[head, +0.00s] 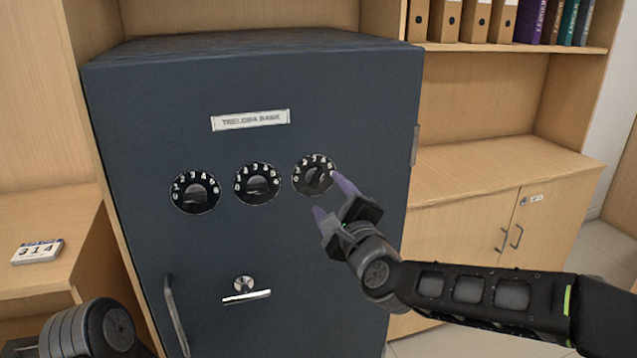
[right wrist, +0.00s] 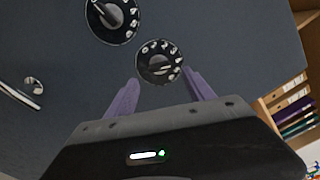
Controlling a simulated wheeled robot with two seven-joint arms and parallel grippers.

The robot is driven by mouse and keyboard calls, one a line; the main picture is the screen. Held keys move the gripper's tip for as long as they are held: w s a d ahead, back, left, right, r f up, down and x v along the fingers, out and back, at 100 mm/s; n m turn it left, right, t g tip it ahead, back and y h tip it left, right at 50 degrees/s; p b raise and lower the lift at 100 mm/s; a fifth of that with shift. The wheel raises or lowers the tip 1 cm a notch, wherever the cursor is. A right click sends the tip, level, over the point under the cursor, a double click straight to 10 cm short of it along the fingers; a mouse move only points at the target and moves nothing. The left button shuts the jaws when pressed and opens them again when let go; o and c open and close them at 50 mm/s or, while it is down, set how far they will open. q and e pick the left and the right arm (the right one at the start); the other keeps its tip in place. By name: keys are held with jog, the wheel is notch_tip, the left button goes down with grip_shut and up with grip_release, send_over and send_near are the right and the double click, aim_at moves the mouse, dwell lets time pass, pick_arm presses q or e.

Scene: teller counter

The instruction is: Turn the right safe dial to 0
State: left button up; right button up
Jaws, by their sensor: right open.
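The dark blue-grey safe (head: 250,75) has three round black dials with white numbers in a row. The right dial (head: 315,174) sits at the upper right of the door; its grey knob is turned at a slant. The left dial (head: 195,192) and middle dial (head: 257,184) are beside it. My right gripper (head: 332,198) is open, its purple fingers just below and to the right of the right dial. In the right wrist view the right dial (right wrist: 160,62) shows between and beyond the open fingertips (right wrist: 163,82), with nothing held. My left gripper is not in view.
A door handle (head: 176,316) and a small keyhole fitting with a slot (head: 246,290) are lower on the safe. A wooden cabinet (head: 470,220) with binders above is at the right.

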aim_at(319, 182)
jog(key=p+x, duration=0.1)
jog(key=x, duration=0.6)
jog(key=shift+w+f, duration=0.1)
jog(key=shift+f, duration=0.05)
jog(key=shift+c, duration=0.5)
grip_shut()
